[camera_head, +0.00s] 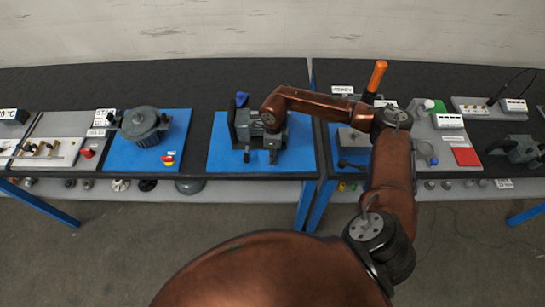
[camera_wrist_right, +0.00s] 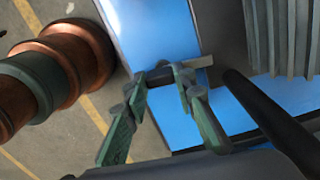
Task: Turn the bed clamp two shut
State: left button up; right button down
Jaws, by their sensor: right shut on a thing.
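A dark fixture (camera_head: 240,125) stands on a blue mat (camera_head: 300,155) at the table's middle, partly hidden by my right wrist. In the right wrist view, my right gripper (camera_wrist_right: 163,78) has its two green-padded fingers closed on a small dark clamp handle (camera_wrist_right: 160,76). A short light metal bar (camera_wrist_right: 198,63) runs from the handle towards a grey finned body (camera_wrist_right: 280,35). I take this handle to be the one of bed clamp two, but its angle and how far the clamp is turned cannot be told. My left gripper is not in view.
A blue knob (camera_head: 242,98) rises behind the fixture. A grey motor (camera_head: 143,124) sits on another blue mat to the left. An orange-handled tool (camera_head: 376,76) stands upright behind my right arm. A dark rod (camera_wrist_right: 265,120) passes close to the right finger.

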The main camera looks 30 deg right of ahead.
jog(key=shift+n+b, duration=0.3)
jog(key=shift+n, duration=0.2)
jog(key=c, duration=1.6)
grip_release()
notch_tip(320, 180, up, 12)
